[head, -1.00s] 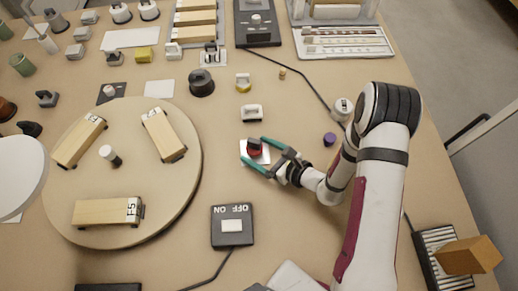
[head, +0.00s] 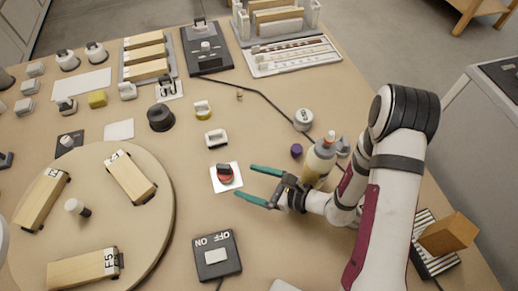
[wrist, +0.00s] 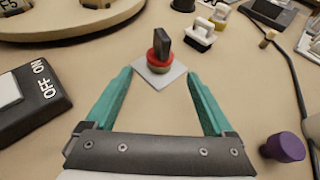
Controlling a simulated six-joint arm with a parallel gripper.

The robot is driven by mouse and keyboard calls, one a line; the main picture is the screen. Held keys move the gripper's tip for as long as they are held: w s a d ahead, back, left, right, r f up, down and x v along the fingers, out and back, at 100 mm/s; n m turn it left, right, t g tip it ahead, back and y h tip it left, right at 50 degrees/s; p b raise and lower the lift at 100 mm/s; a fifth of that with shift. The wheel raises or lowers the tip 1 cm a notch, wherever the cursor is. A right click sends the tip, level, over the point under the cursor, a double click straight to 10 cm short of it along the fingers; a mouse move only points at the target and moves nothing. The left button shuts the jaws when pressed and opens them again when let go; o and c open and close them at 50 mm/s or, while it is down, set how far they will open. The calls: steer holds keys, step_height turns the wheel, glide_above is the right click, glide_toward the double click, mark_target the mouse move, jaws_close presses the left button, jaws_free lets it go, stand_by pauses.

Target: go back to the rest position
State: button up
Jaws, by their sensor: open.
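My gripper (head: 261,186) is open and empty, with its two green fingers spread above the bench. In the head view the fingertips point left, a little to the right of a red and black knob (head: 225,174) on a white square plate (head: 229,187). In the wrist view the knob (wrist: 161,50) stands beyond the fingertips, between them in the picture, and nothing touches it. The rest position itself is not marked in any view.
An ON/OFF switch box (head: 215,256) lies in front of the knob, and a round turntable (head: 140,225) with wooden blocks is at left. A bottle (head: 319,162) stands close behind my wrist. A purple knob (head: 296,150) and a white-topped piece (head: 303,119) are nearby.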

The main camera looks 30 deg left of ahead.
steer(key=s+d+r+n+g+h, duration=0.1)
steer(key=s+d+r+n+g, duration=0.1)
steer(key=r+n, duration=0.35)
steer(key=s+d+r+n+g, duration=0.2)
steer(key=s+r, duration=0.1)
steer(key=r, duration=0.6)
steer(key=s+d+r+n+t+h, duration=0.1)
steer(key=s+d+r+n+h, duration=0.1)
steer(key=d+h, duration=0.3)
steer(key=s+d+r+n+t+h, duration=0.2)
steer(key=s+d+n+h, duration=0.1)
steer(key=d, duration=1)
steer(key=shift+s+r+h, duration=0.15)
steer(key=shift+s+h, duration=0.4)
steer(key=shift+h, duration=0.35)
